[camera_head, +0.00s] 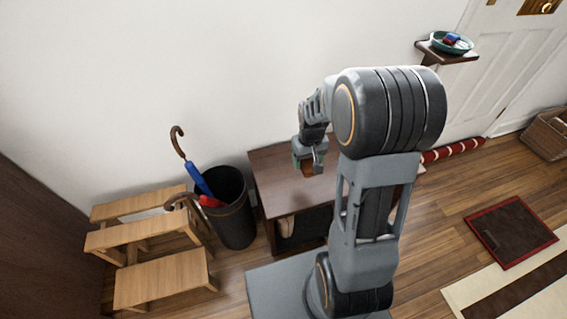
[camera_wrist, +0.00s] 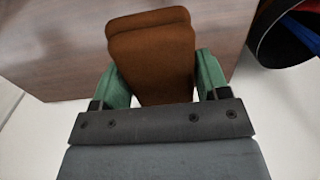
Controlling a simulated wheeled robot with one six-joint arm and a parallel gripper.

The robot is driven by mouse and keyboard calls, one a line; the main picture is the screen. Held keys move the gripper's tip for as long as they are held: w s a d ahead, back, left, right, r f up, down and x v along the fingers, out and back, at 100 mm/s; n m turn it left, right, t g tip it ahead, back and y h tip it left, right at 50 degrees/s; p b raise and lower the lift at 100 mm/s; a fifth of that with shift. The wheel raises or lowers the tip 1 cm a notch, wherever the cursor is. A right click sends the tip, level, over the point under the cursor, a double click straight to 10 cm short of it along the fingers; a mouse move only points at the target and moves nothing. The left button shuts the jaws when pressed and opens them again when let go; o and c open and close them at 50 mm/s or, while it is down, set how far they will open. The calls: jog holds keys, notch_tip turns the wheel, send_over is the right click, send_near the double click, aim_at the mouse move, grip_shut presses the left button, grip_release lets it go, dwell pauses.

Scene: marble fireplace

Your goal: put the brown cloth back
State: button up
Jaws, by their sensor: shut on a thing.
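The brown cloth (camera_wrist: 152,60) is a folded, rust-brown piece between the green fingers of my gripper (camera_wrist: 155,85) in the wrist view. My gripper is shut on it. In the head view my gripper (camera_head: 309,160) is over the dark wooden table (camera_head: 275,180), and only a small brown bit of the cloth (camera_head: 307,168) shows. The table top (camera_wrist: 60,50) lies behind the cloth in the wrist view. I cannot tell whether the cloth touches the table top.
A black bin (camera_head: 235,215) with umbrellas stands left of the table, beside a wooden step stool (camera_head: 160,280). A wall shelf (camera_head: 460,58) holds a green dish (camera_head: 452,43). A dark red-edged mat (camera_head: 510,232) lies on the floor at right, with a basket (camera_head: 545,135) beyond.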

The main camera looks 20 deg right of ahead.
jog(key=shift+d, duration=0.2)
jog(key=w+a+f+b, duration=0.3)
jog(key=w+a+f, duration=0.1)
jog(key=w, duration=0.2)
jog(key=b, duration=0.2)
send_over(279, 168)
jog(key=f, duration=0.4)
jog(key=shift+s+d+f, duration=0.25)
jog(key=shift+w+a+f+b, duration=0.15)
jog(key=shift+w+f+b, duration=0.15)
jog(key=shift+f, duration=0.15)
jog(key=shift+a+f+b, duration=0.1)
jog(key=shift+f+b, duration=0.85)
jog(key=shift+f, duration=0.6)
jog(key=shift+f, duration=0.2)
jog(key=o, duration=0.9)
